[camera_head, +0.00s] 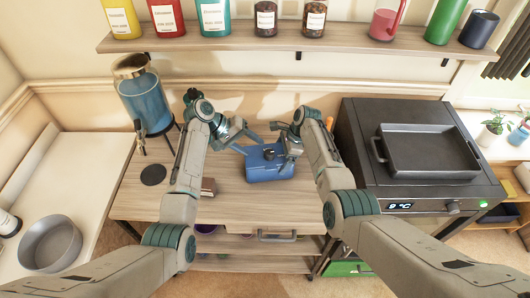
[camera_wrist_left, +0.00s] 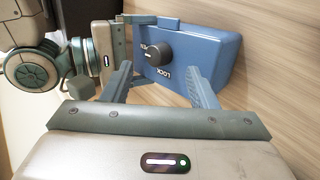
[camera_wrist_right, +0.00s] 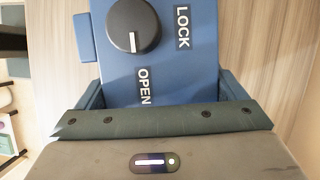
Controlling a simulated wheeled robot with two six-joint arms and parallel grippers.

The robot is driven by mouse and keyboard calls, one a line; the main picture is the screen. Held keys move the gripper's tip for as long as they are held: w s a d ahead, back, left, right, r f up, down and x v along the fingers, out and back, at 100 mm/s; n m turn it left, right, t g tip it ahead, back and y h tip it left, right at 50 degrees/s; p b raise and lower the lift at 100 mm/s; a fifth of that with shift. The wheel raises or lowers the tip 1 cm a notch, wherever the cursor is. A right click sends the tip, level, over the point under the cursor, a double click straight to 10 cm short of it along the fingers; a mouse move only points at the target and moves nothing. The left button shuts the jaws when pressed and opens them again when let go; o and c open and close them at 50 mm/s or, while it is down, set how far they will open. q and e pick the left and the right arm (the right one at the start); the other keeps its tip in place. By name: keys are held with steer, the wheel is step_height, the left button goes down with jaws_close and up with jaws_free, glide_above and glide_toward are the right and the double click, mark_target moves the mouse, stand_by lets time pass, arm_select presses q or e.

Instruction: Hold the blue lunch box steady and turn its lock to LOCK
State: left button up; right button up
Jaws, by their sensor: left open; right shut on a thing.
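The blue lunch box (camera_head: 262,165) sits on the wooden table; it also shows in the left wrist view (camera_wrist_left: 215,50) and the right wrist view (camera_wrist_right: 190,75). Its round black knob (camera_wrist_right: 133,26) has a white mark pointing down toward the OPEN label (camera_wrist_right: 143,87). The LOCK label (camera_wrist_right: 182,27) is to the knob's right in that view. My right gripper (camera_head: 288,153) is shut on the box's right end, with its fingers on either side. My left gripper (camera_wrist_left: 160,82) is open and empty, its fingers apart from the knob, at the box's left in the head view.
A blue drink dispenser (camera_head: 145,100) stands at the table's back left. A brown block (camera_head: 208,187) lies left of the box. A black oven with a tray (camera_head: 430,150) stands right. A shelf of jars (camera_head: 300,40) hangs above. The table front left is mostly clear.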

mark_target(269, 154)
arm_select(q)
steer(key=m, duration=0.2)
steer(key=a+m+h, duration=0.1)
steer(key=shift+s+f, duration=0.1)
steer(key=shift+f, duration=0.15)
steer(key=a+m+t+h, duration=0.25)
steer(key=a+m, duration=0.25)
steer(key=m, duration=0.9)
steer(key=shift+g+h, duration=0.35)
steer(key=shift+h, duration=0.2)
steer(key=x, duration=1.2)
steer(key=shift+s+d+f, duration=0.1)
steer(key=shift+s+f, duration=0.1)
steer(key=shift+f, duration=0.05)
steer(key=c, duration=1)
